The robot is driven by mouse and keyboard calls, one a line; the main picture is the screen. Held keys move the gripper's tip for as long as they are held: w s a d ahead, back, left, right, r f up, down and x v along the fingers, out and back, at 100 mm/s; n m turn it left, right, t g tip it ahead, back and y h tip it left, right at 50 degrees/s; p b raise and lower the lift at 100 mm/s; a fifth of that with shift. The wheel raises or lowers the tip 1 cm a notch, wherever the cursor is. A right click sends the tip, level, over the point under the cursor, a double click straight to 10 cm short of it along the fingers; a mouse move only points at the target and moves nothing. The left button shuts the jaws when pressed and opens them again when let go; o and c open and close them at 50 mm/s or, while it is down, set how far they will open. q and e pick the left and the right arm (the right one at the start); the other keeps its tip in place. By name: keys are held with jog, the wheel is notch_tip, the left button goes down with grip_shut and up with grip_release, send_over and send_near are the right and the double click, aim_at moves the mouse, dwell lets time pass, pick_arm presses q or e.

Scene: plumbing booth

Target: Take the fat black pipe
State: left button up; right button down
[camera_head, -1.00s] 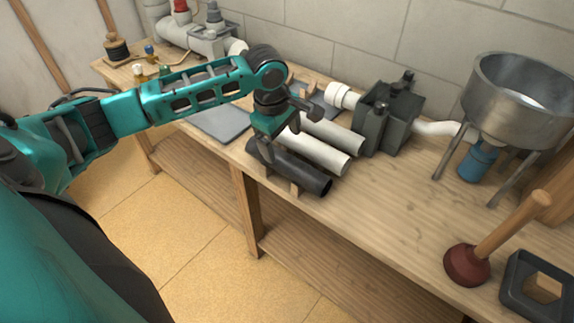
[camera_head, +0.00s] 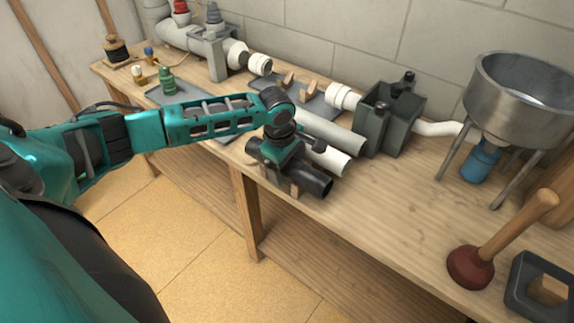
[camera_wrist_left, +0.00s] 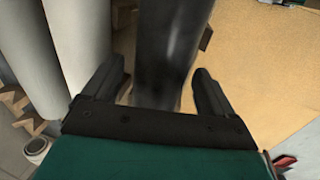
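The fat black pipe (camera_head: 311,181) lies near the front edge of the workbench, in front of a white pipe (camera_head: 328,160) and a grey pipe (camera_head: 333,131). My left gripper (camera_head: 286,172) is right over the black pipe and hides its middle. In the left wrist view the black pipe (camera_wrist_left: 163,50) runs between the two spread fingers of the gripper (camera_wrist_left: 160,92). Gaps show between the pipe and both fingers, so it is open around or just above the pipe; the depth is unclear. My right gripper is in neither view.
A dark grey box (camera_head: 388,125) stands behind the pipes. The bench (camera_head: 400,210) between the pipes and the plunger is clear.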

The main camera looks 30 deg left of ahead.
pick_arm(q)
jog(key=c, duration=1.1)
jog(key=shift+r, duration=0.1)
jog(key=shift+c, duration=0.2)
